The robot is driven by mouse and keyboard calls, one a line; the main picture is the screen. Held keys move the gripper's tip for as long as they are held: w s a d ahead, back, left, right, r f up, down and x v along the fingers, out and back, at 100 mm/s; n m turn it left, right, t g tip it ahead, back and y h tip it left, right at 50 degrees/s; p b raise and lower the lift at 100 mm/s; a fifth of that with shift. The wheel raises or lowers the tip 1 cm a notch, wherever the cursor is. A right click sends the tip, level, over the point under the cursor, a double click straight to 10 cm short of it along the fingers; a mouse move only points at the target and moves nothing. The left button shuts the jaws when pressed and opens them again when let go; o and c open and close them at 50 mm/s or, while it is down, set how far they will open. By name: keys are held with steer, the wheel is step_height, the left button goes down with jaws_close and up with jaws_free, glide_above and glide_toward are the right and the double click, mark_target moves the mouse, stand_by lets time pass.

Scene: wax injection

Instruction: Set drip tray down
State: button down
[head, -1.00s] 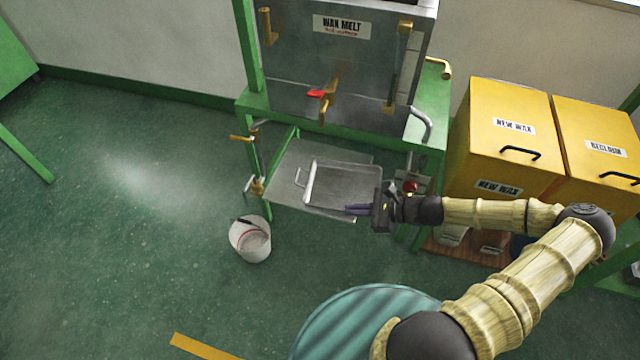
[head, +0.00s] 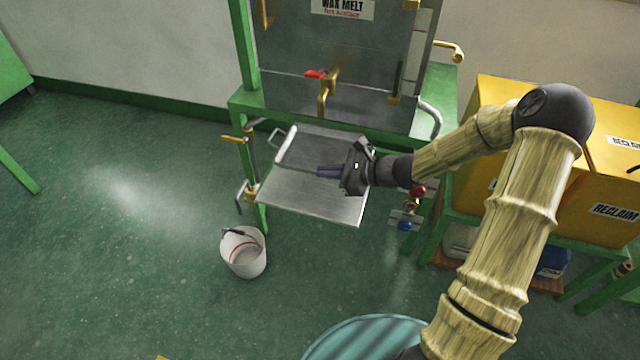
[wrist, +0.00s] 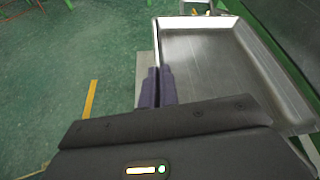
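The drip tray (head: 335,148) is a shallow grey metal rectangle with raised rims and a handle at its left end. It is over the back part of a flat metal shelf (head: 315,202) below the wax melt tank (head: 350,60). My gripper (head: 322,171) is at the tray's near rim, pointing left. In the wrist view the tray (wrist: 215,65) lies right of my fingers (wrist: 158,85), which are close together on its rim. The tray looks level. I cannot tell whether its underside touches the shelf.
A white bucket (head: 244,258) stands on the floor below the shelf's left corner. Brass valves, one with a red lever (head: 316,74), stick out above the tray. Yellow wax bins (head: 590,190) stand at right.

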steer(key=shift+w+a+r, duration=0.2)
steer(key=shift+w+r, duration=0.05)
steer(key=shift+w, duration=0.25)
steer(key=shift+s+a, duration=0.1)
steer(key=shift+a, duration=0.05)
steer(key=shift+f, duration=0.3)
steer(key=b, duration=0.2)
glide_above(325, 201)
step_height(325, 201, down, 5)
steer(key=shift+f, duration=0.3)
steer(key=shift+f+b, duration=0.85)
steer(key=shift+f, duration=1.05)
steer(key=c, duration=1.7)
jaws_free()
